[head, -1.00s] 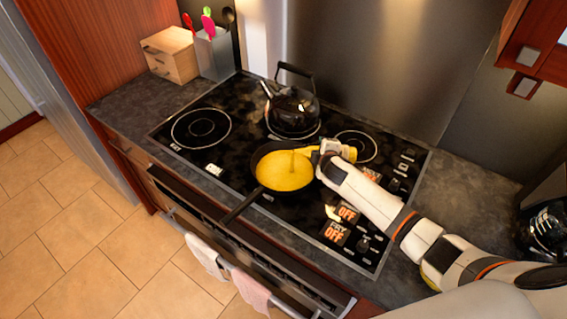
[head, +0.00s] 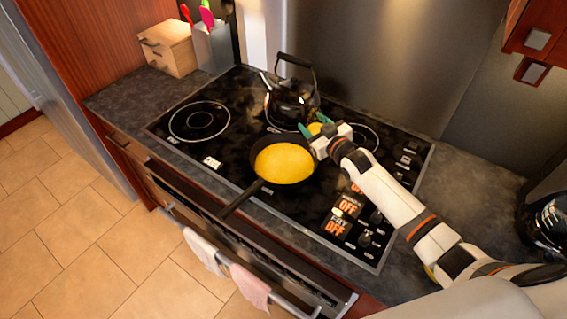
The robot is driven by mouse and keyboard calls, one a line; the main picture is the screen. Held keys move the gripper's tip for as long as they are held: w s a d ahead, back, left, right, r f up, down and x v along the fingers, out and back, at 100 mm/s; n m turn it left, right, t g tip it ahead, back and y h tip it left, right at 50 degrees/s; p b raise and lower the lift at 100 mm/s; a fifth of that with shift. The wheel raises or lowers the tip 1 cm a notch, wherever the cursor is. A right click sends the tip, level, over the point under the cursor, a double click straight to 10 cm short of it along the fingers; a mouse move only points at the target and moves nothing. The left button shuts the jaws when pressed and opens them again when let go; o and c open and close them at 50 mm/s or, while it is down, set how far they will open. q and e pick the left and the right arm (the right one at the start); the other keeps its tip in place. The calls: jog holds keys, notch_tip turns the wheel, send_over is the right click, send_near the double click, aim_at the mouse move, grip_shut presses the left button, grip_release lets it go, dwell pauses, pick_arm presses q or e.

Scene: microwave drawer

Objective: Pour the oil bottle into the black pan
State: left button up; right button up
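The black pan (head: 257,168) sits on the front middle of the cooktop, its handle pointing to the front left. Yellow oil (head: 284,163) covers its bottom. My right gripper (head: 314,126) is behind the pan's right rim, with its green fingertips on either side of the yellow oil bottle (head: 315,128). Only a small part of the bottle shows; the gripper hides the rest. No stream runs from it into the pan. I cannot tell the bottle's exact tilt. My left gripper is not in view.
A black kettle (head: 291,103) stands just behind the pan and close to my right gripper. The back left burner (head: 199,121) is clear. A wooden box (head: 168,47) and a utensil holder (head: 213,48) stand at the back left. Towels (head: 249,286) hang on the front rail.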

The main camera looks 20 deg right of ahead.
aim_at(315, 114)
jog(key=shift+a+f+m+t, duration=0.1)
jog(key=shift+f+m+t, duration=0.05)
jog(key=shift+m+t, duration=0.3)
jog(key=shift+r+p, duration=2)
jog(key=shift+r, duration=0.35)
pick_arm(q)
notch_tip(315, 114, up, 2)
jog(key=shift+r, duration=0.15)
pick_arm(e)
jog(key=shift+f, duration=0.15)
